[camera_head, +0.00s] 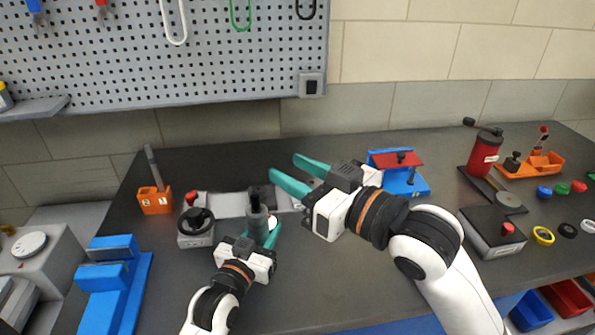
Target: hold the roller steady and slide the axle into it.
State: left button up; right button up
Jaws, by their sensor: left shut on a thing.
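A dark grey upright cylinder, which looks like the roller (257,220), stands at the middle of the bench. My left gripper (268,230) is shut on it, with teal fingers at its side and partly hidden behind it. A thin grey rod, which looks like the axle (152,166), stands slightly tilted in an orange block (155,201) at the back left. My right gripper (284,166) is open and empty. Its teal fingers point left, above and behind the roller, apart from the rod.
A grey fixture (226,205) with a black handwheel (197,222) lies behind and left of the roller. Blue blocks (110,275) stand at the left. A red-and-blue fixture (397,162) and a red press (484,157) stand at the right. The front middle is clear.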

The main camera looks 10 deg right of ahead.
pick_arm(q)
jog(key=o, duration=1.3)
jog(key=shift+c, duration=0.2)
jog(key=shift+s, duration=0.1)
